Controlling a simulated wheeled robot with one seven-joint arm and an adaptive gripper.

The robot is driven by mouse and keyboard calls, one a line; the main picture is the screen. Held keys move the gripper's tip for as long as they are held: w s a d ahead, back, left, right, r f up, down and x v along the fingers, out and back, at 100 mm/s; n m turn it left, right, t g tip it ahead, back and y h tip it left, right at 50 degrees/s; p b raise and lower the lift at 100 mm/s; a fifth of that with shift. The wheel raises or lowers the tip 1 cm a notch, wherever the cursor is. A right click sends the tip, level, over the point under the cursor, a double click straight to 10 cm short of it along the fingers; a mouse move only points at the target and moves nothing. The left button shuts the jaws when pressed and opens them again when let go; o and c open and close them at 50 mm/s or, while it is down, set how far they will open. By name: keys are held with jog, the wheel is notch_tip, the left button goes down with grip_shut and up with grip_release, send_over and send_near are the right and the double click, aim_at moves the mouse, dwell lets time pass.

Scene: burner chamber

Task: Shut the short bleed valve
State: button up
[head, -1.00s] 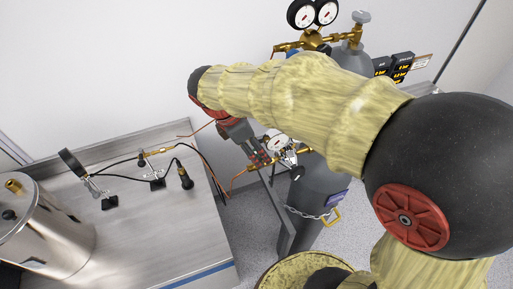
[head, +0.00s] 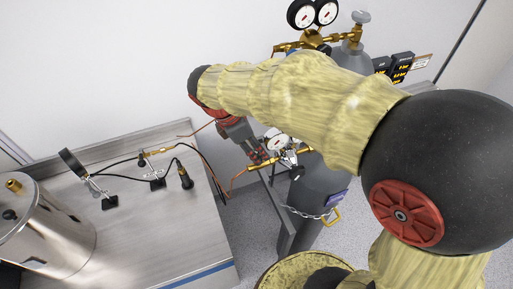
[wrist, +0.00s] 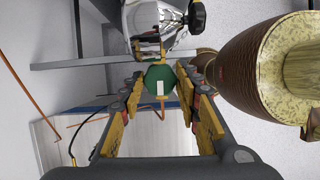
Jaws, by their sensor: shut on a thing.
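My gripper (head: 257,156) reaches down from the arm to the brass pipework beside the small round gauge. In the wrist view its two fingertips (wrist: 161,86) are closed on the sides of a green knob (wrist: 160,76) with a white mark. The knob sits on a brass stem below the shiny gauge body (wrist: 155,18). I take the knob to be the bleed valve's handle; no label names it. In the head view the gripper hides the knob, while the brass line (head: 290,158) and gauge (head: 277,141) show just right of it.
A black knob (wrist: 197,16) stands close by the gauge. A grey gas cylinder (head: 318,188) with a chain (head: 305,213) is behind the pipework. A steel bench (head: 150,225) at left carries a metal vessel (head: 50,235), cables and small clamps. Thin copper tubing (head: 228,187) runs near my gripper.

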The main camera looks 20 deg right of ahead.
jog(key=m+g+p, duration=0.1)
jog(key=m, duration=0.3)
jog(key=shift+w+g+p, duration=0.15)
jog(key=shift+g+p, duration=0.25)
jog(key=o, duration=1.2)
jog(key=shift+c, duration=0.2)
jog(key=v, duration=1.2)
jog(key=shift+d, duration=0.15)
